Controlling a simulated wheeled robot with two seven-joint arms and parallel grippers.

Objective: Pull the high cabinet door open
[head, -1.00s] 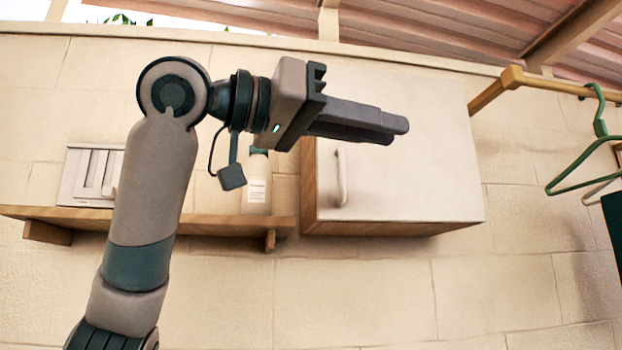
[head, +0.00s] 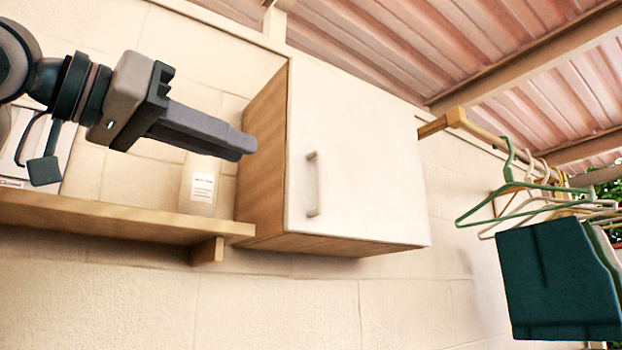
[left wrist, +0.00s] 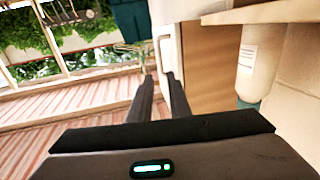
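The high cabinet has a white door (head: 355,160) and a wooden side (head: 264,150). The door looks shut. Its pale vertical bar handle (head: 312,184) is near the door's left edge. My left gripper (head: 250,146) reaches in from the left, its fingertips left of the handle in the head view and over the cabinet's side panel. In the left wrist view its two fingers (left wrist: 159,78) are apart with nothing between them. The handle (left wrist: 164,52) shows just beyond the fingertips; no contact is visible. My right gripper is not in view.
A wooden shelf (head: 110,215) with a white bottle (head: 199,186) adjoins the cabinet's left. A rail with hangers (head: 508,190) and a dark green cloth (head: 560,280) is on the right. The wall below the cabinet is clear.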

